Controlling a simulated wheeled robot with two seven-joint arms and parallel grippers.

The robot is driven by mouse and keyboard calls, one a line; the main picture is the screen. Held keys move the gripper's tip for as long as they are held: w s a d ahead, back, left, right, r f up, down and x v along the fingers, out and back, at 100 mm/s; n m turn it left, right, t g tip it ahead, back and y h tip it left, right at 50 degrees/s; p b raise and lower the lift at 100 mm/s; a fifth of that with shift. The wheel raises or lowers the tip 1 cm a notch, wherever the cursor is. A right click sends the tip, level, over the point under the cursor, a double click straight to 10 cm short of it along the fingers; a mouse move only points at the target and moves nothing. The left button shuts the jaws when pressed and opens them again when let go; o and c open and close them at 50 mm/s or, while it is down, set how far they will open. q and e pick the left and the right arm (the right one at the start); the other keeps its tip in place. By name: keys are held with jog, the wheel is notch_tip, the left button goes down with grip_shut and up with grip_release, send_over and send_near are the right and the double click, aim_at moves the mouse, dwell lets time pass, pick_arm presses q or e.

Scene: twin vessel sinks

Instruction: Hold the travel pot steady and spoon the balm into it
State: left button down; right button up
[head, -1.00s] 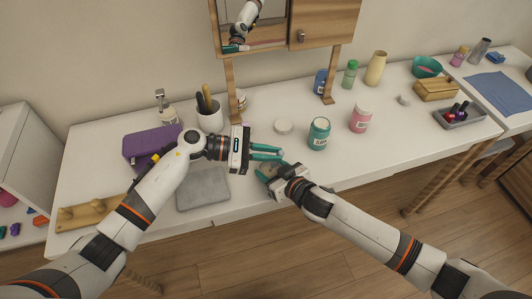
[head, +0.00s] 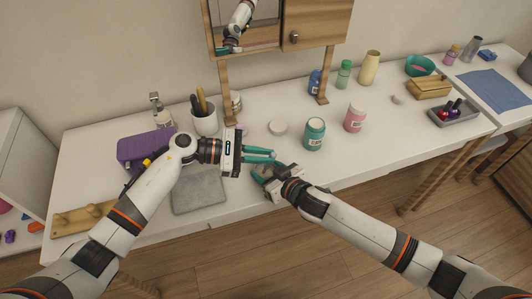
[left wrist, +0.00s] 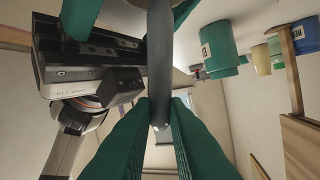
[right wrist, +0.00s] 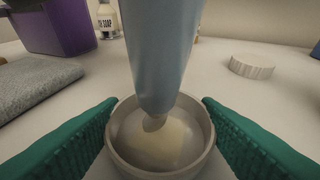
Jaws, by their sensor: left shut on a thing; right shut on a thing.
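My left gripper (head: 272,155) is shut on a dark grey spoon (left wrist: 160,60), whose handle runs between the green fingers in the left wrist view. My right gripper (head: 262,176) is shut on the travel pot (right wrist: 112,158), a small round open pot between its fingers in the right wrist view. The spoon's blue-grey lower part (right wrist: 160,50) reaches down into the pot from above. Pale cream balm (right wrist: 165,145) shows inside the pot around the tip. In the head view the pot is mostly hidden by the grippers. A teal labelled jar (head: 315,134) stands right of them.
A white round lid (head: 278,128) lies behind the grippers. A pink jar (head: 355,118) stands right of the teal jar. A grey cloth (head: 198,190), purple box (head: 143,147) and white cup of tools (head: 204,120) are to the left. The counter's front right is clear.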

pick_arm(q)
jog(key=shift+s+a+f, duration=0.1)
jog(key=shift+s+a, duration=0.05)
jog(key=shift+a, duration=0.3)
pick_arm(e)
jog(key=shift+f, duration=0.1)
pick_arm(q)
jog(key=shift+d, duration=0.1)
jog(key=shift+w+d, duration=0.2)
jog(key=shift+d, duration=0.35)
jog(key=shift+w+d, duration=0.2)
jog(key=shift+d, duration=0.35)
jog(key=shift+a, duration=0.15)
jog(key=shift+s+a, duration=0.2)
jog(key=shift+a, duration=0.35)
jog(key=shift+s+a, duration=0.2)
jog(key=shift+a, duration=0.3)
jog(key=shift+d, duration=0.1)
jog(key=shift+w+d, duration=0.2)
jog(key=shift+d, duration=0.35)
jog(key=shift+w+d, duration=0.2)
jog(key=shift+d, duration=0.3)
jog(key=shift+a, duration=0.15)
jog(key=shift+s+a, duration=0.2)
jog(key=shift+a, duration=0.3)
jog(key=shift+s+a, duration=0.2)
jog(key=shift+a, duration=0.3)
